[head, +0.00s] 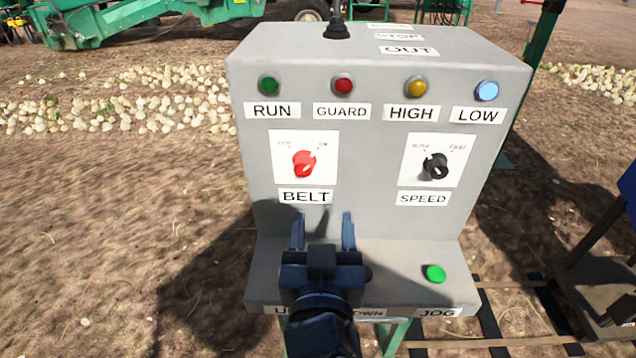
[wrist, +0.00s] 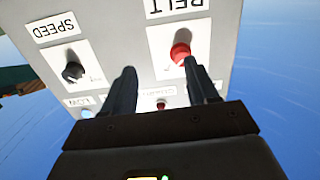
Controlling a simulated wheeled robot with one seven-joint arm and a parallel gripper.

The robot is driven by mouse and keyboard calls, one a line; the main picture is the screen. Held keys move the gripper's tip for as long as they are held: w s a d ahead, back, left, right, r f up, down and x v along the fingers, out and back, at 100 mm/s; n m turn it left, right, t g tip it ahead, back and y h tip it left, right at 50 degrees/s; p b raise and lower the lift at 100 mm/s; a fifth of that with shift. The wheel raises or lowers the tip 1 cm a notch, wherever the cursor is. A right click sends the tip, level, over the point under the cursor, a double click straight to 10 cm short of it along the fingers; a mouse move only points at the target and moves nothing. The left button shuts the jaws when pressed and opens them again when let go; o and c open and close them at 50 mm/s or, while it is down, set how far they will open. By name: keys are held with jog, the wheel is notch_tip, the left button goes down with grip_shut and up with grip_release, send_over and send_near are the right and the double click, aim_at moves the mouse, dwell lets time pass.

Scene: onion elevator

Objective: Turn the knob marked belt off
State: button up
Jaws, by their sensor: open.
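The red belt knob (head: 304,163) sits on a white plate on the front of the grey control box (head: 360,220), above the BELT label (head: 305,196). Small OFF and ON marks stand above it, left and right. A white mark shows on the knob; I cannot tell its exact setting. My gripper (head: 323,228) is open and empty, below and slightly right of the knob in the head view, apart from it. In the wrist view the red knob (wrist: 180,52) shows upside down beyond the fingers, nearer the right one.
The black speed knob (head: 435,166) is to the right. Green, red, yellow and pale blue lamps line the top, the blue LOW lamp (head: 487,91) brightest. A green JOG button (head: 435,273) is on the lower ledge. A black stalk (head: 337,22) stands on top.

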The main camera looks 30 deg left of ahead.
aim_at(304, 171)
jog(key=w+a+r, duration=0.1)
jog(key=w+a, duration=0.1)
jog(key=w+a+p, duration=0.1)
jog(key=w+a, duration=0.1)
jog(key=a, duration=0.1)
jog(key=w+a+r, duration=0.1)
jog(key=w+a, duration=0.1)
jog(key=shift+w+a+r, duration=0.2)
jog(key=shift+a+r, duration=0.15)
jog(key=shift+a, duration=0.05)
jog(key=c, duration=1.1)
